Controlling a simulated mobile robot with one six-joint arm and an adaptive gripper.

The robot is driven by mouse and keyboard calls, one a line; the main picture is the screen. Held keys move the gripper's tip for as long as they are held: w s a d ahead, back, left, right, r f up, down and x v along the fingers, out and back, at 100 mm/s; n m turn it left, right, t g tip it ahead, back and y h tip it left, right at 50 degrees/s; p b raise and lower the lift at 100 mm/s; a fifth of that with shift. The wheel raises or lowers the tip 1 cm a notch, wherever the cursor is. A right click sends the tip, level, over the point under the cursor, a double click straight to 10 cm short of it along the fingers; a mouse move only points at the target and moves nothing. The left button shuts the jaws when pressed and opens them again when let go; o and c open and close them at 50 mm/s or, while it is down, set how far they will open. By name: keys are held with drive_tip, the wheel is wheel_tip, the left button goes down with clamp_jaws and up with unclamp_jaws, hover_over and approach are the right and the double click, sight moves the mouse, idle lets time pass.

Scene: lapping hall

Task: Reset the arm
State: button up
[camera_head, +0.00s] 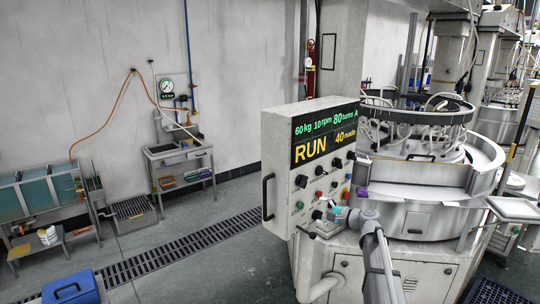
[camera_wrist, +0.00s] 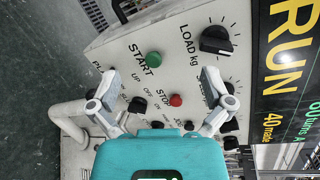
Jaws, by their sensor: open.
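My gripper (camera_wrist: 158,92) is open in the wrist view, with its two fingers spread apart and nothing between them. It is in front of the control panel (camera_wrist: 120,52), which appears rotated there. The green START button (camera_wrist: 153,60) and the red STOP button (camera_wrist: 176,100) show between the fingers. In the head view my gripper (camera_head: 322,218) is at the lower part of the panel (camera_head: 282,190), below its knobs. I cannot tell whether a fingertip touches the panel. The display (camera_head: 322,136) reads RUN, 60 kg, 10 rpm and 40 made.
The round lapping machine (camera_head: 430,215) stands right of the panel. A black handle (camera_head: 268,197) sticks out at the panel's left edge. A small wall table (camera_head: 180,153), a bench with a teal tank (camera_head: 40,192) and a blue box (camera_head: 70,288) are at left. The floor between is open.

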drive_tip(key=s+a+f+n+g+h+b, duration=0.4)
drive_tip(key=s+f+n+b, duration=0.1)
drive_tip(key=s+f, duration=0.65)
drive_tip(key=s+a+f+n+g+h+b, duration=0.3)
drive_tip(key=s+a+f+n+g+b, duration=0.15)
drive_tip(key=s+f, duration=0.75)
drive_tip(key=s+d+f+n+g+h+b, duration=0.2)
drive_tip(key=s+d+f+n+h+b, duration=0.1)
drive_tip(key=s+f, duration=0.3)
drive_tip(key=s+h+b, duration=0.1)
drive_tip(key=s, duration=0.1)
drive_tip(key=shift+s+d+f+h, duration=0.35)
drive_tip(key=shift+s+f+h, duration=0.05)
